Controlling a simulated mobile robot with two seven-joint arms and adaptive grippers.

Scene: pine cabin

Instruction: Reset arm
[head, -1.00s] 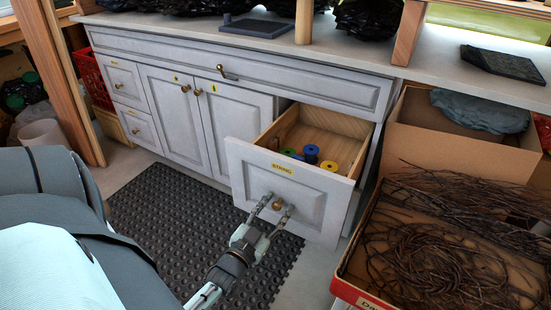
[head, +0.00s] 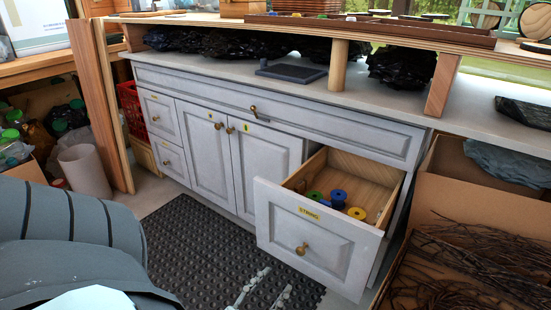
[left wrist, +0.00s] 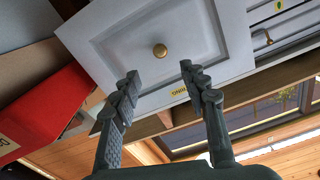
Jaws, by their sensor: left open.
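My left gripper (head: 277,279) shows at the bottom edge of the head view, with only its finger ends in the picture. It is open and empty, apart from the brass knob (head: 301,248) of the open drawer (head: 322,240), which carries a yellow STRING label. In the left wrist view the gripper (left wrist: 160,70) has its two fingers spread, with the knob (left wrist: 160,50) beyond the gap between their tips. Blue, green and yellow spools (head: 337,198) lie in the drawer. My right gripper is not in view.
The grey cabinet (head: 265,150) stands behind a black floor mat (head: 190,240). A cardboard box (head: 450,190) and a box of twigs (head: 455,270) stand right of the drawer. A wooden post (head: 92,105) and a white cylinder (head: 85,172) are at left.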

